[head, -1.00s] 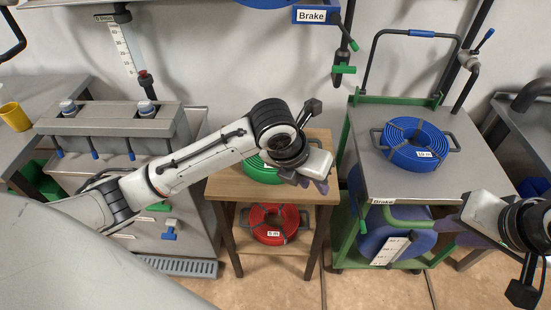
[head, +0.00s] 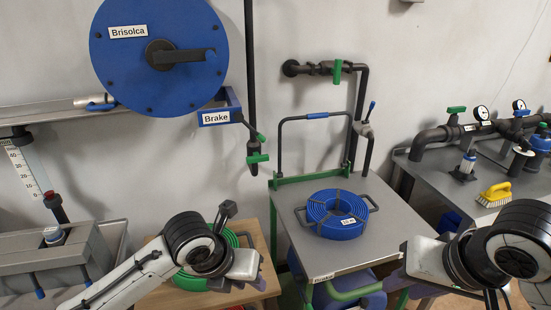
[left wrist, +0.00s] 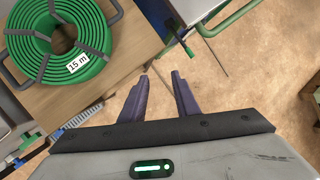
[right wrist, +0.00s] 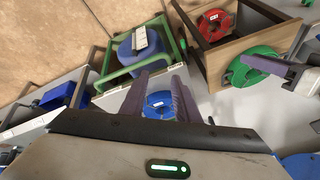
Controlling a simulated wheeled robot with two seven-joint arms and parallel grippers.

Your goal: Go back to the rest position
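My left gripper (head: 257,276) hangs over the small wooden table, in front of the green hose coil, and points right. In the left wrist view its two purple fingers (left wrist: 160,98) stand apart with nothing between them, above bare floor. My right gripper (right wrist: 158,98) also has its fingers apart. In the right wrist view a blue hose coil (right wrist: 159,104) shows between and beyond them, lying on the cart and not held. In the head view the right arm comes in at the lower right, and its fingers are largely hidden.
The green coil (left wrist: 62,38) labelled 15 m lies on the wooden table (head: 262,245). The blue coil (head: 337,214) sits on the grey cart top (head: 375,252). A blue reel (head: 160,90) hangs on the wall. A pipe bench with a yellow brush (head: 494,194) stands at the right.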

